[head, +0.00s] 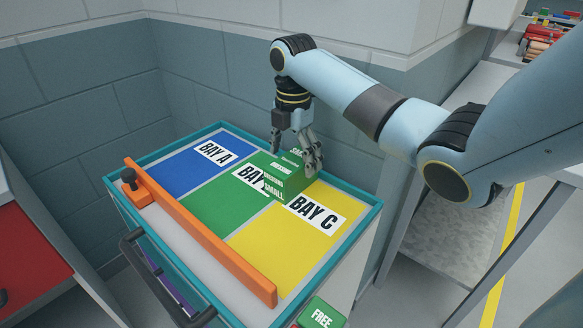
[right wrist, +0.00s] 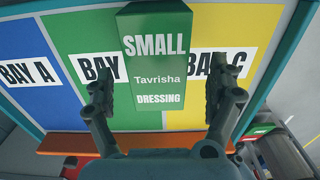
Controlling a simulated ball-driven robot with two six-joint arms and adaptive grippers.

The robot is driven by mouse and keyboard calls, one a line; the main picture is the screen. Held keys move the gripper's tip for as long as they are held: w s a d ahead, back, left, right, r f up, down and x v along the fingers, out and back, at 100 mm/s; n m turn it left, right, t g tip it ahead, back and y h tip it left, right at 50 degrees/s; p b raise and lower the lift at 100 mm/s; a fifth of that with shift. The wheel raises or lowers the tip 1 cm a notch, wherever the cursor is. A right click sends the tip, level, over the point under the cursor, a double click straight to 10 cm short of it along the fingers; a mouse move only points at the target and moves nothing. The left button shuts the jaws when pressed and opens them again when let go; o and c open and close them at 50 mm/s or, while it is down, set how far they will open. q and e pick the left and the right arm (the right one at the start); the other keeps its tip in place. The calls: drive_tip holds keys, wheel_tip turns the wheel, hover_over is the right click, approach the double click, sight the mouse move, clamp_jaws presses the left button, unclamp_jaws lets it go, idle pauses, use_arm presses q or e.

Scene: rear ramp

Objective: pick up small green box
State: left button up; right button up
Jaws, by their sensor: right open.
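The small green box (head: 282,178) stands on the cart top at the back, across the border of the green Bay B and the yellow Bay C. It covers part of the Bay B label. Its face reads "SMALL Tavrisha DRESSING" in the right wrist view (right wrist: 154,65). My right gripper (head: 296,152) points down at the box in the head view. Its fingers (right wrist: 165,100) are open, one on each side of the box in the right wrist view. My left gripper is not in view.
The cart top has a blue Bay A (head: 193,167), an orange bar (head: 200,232) along its front and a teal rim (head: 374,215). Walls stand close behind. A red surface (head: 28,255) is at left, a grey ramp (head: 447,212) at right.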

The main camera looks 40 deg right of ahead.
sight(292, 160)
drive_tip(key=f, duration=0.3)
drive_tip(key=shift+w+f, duration=0.2)
drive_tip(key=shift+f, duration=0.1)
drive_tip(key=shift+c, duration=0.3)
drive_tip(key=c, duration=1.3)
